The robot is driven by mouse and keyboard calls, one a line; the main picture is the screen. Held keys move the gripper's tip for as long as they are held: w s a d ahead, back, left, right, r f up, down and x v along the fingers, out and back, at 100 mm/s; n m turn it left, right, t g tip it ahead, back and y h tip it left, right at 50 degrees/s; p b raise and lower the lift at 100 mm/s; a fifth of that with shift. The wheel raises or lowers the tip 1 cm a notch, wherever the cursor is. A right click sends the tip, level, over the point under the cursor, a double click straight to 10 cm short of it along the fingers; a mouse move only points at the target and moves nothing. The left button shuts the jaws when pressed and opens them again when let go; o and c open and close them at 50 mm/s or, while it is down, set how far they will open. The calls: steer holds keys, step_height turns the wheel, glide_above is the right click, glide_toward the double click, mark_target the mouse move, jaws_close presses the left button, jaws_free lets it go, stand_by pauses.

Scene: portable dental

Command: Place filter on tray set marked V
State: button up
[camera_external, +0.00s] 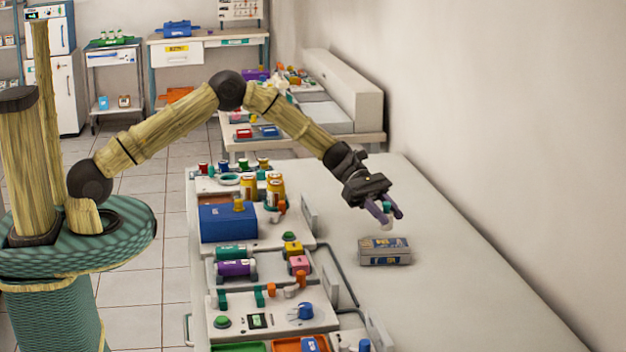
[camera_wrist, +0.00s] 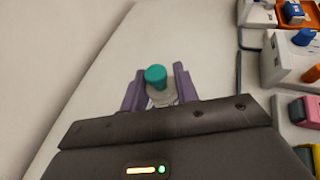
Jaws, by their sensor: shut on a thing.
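My gripper (camera_external: 389,214) is shut on a small filter with a teal-green top and a pale, clear-looking lower part. The filter (camera_wrist: 155,76) stands between the two purple fingers (camera_wrist: 158,90) in the wrist view, teal end outward. In the external view the gripper holds it above the right-hand worktop, just over a grey box (camera_external: 384,259) with blue and yellow labels. I cannot tell whether they touch. I cannot read a V on anything, so I cannot tell which item is the tray set marked V.
Left of the gripper, the worktop (camera_external: 440,290) carries grey equipment units, a blue box (camera_external: 228,223), orange jars (camera_external: 275,190) and coloured connectors. A metal rail (camera_external: 340,270) runs along the units. The right wall is close to the worktop. Bare surface lies around the grey box.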

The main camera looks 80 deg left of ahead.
mark_target(385, 227)
steer(key=shift+f, duration=1.85)
steer(key=shift+f, duration=0.1)
steer(key=o, duration=0.9)
steer(key=shift+o, duration=0.2)
steer(key=shift+a, duration=0.15)
steer(key=v, duration=1.1)
steer(key=shift+s+a+r, duration=0.2)
steer(key=shift+a+r, duration=0.05)
steer(key=shift+r, duration=0.15)
